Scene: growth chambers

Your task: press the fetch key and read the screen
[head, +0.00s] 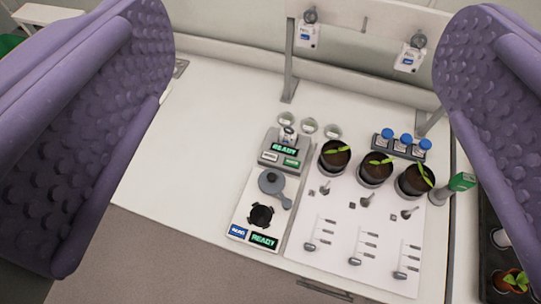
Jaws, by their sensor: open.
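My gripper (300,125) is open, its two purple studded fingers wide apart at the left and right edges, with nothing between them but the view of the bench. A small grey device (286,148) on the white bench has a screen reading READY in green. Below that screen are a pale key (270,157) and a green key (291,162), their labels too small to read. A second, flat white device (262,210) in front has a dark round opening, a grey lid, a blue key (238,231) and a screen (263,240) reading READY. I cannot tell which key is fetch.
Blue-capped bottles (405,140) stand in a rack. Three small dishes (309,126) lie behind. A green-topped tool (460,183) is at right. The bench (200,130) is clear at left.

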